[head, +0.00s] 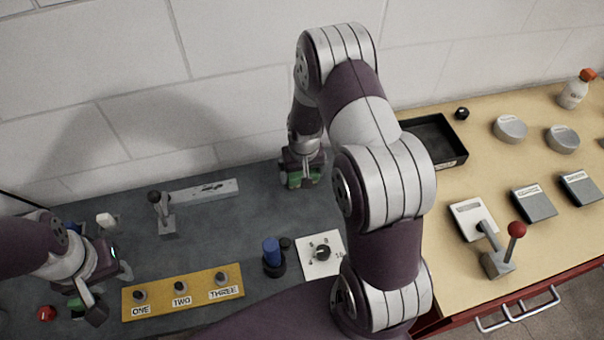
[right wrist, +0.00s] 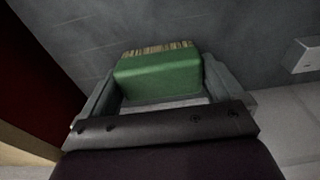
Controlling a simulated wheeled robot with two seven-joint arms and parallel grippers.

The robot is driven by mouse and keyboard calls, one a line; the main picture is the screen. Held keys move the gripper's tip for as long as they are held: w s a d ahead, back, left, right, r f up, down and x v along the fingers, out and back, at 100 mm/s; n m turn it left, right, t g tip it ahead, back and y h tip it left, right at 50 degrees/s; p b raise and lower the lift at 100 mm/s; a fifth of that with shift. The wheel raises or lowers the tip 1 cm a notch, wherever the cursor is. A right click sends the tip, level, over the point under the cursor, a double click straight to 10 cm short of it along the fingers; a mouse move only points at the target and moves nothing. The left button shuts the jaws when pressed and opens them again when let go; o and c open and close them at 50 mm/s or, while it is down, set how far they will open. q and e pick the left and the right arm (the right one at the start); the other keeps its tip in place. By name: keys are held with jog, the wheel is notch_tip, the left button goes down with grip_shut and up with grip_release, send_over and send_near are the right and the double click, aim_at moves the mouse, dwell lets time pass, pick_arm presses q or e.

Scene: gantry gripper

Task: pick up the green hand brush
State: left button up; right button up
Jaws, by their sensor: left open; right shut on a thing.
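The green hand brush (right wrist: 160,76) sits between the two fingers of my right gripper (right wrist: 157,90) in the right wrist view, its pale bristles along the far edge. My right gripper is shut on it. Whether the brush touches the bench is hard to tell. My left gripper (head: 112,290) is open at the left, beside the yellow button panel.
The grey bench (head: 230,240) holds a lever (head: 163,213), a yellow panel (head: 182,294) with three knobs, a blue knob (head: 271,251) and a white dial plate (head: 312,256). A black tray (head: 434,141) is right of my right arm. A red-balled lever (head: 507,250) stands on the wooden bench.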

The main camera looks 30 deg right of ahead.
jog(key=r, duration=0.2)
jog(key=s+r+b, duration=0.1)
jog(key=r, duration=0.1)
jog(key=shift+s+d, duration=0.1)
jog(key=shift+d, duration=0.05)
jog(key=s+d+r+b, duration=0.1)
jog(key=s+d+r, duration=0.1)
jog(key=s+r, duration=0.4)
jog(key=s, duration=0.4)
jog(key=shift+b, duration=0.4)
jog(key=shift+s+d+r, duration=0.1)
jog(key=shift+d, duration=0.05)
